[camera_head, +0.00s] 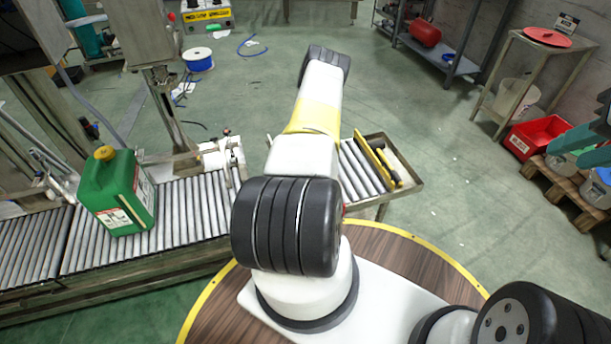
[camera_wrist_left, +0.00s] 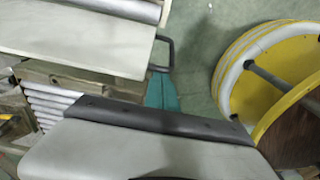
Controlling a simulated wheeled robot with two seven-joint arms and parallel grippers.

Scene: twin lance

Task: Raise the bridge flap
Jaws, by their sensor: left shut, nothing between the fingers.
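In the left wrist view a pale flat plate (camera_wrist_left: 75,38) with a dark loop handle (camera_wrist_left: 166,52) on its end looks like the bridge flap. Roller sections show on both sides of it; I cannot tell its tilt. The teal fingertips of my left gripper (camera_wrist_left: 162,90) are shut and empty, just below the handle in the picture; I cannot tell whether they touch it. In the head view my left arm hides this gripper and the flap. My right gripper (camera_head: 585,147), with teal fingers apart, is at the right edge, away from the conveyor.
A green jerrycan (camera_head: 117,192) stands on the left roller conveyor (camera_head: 190,212). A short roller section (camera_head: 358,168) with yellow and black bars lies beyond my arm. A red crate (camera_head: 537,138) and a side table (camera_head: 555,50) stand right. Floor (camera_head: 450,190) between is clear.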

